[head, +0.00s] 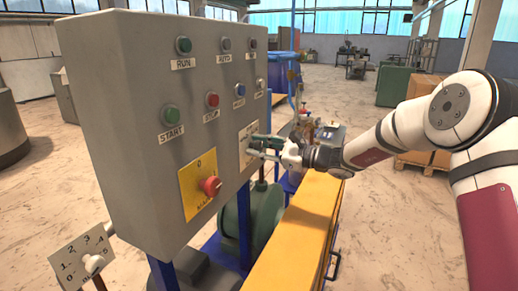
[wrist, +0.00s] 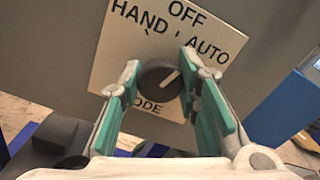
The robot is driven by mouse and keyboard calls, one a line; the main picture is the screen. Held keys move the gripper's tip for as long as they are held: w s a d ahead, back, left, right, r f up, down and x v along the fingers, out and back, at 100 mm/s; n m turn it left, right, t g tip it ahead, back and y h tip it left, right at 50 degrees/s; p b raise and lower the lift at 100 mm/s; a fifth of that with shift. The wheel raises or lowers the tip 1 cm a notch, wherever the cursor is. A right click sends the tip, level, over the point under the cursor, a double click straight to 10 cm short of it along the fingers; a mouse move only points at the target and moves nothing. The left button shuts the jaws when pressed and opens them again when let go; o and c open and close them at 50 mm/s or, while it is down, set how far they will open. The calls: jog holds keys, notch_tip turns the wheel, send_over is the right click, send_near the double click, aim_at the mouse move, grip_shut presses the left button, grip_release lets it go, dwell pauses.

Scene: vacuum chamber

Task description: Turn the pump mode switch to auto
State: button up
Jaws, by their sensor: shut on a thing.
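The pump mode switch is a round black knob (wrist: 161,79) on a white plate (wrist: 111,60) marked HAND, OFF, AUTO and, partly covered, MODE. Its white line points to the upper right, roughly toward the AUTO word. In the wrist view my gripper (wrist: 160,88) has its two green-padded fingers on either side of the knob, shut on it. In the head view my gripper (head: 257,146) is at the plate (head: 247,134) on the panel's right part, and it hides the knob there.
The grey control panel (head: 140,80) carries several buttons and a red mushroom knob (head: 210,186) on a yellow plate, left of my gripper. A numbered selector plate (head: 83,254) stands lower left. A yellow beam (head: 295,225) runs below my arm.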

jog(key=m, duration=0.4)
jog(key=shift+m, duration=0.4)
dwell(0.4)
jog(key=o, duration=1.2)
jog(key=shift+c, duration=0.2)
jog(key=v, duration=1.2)
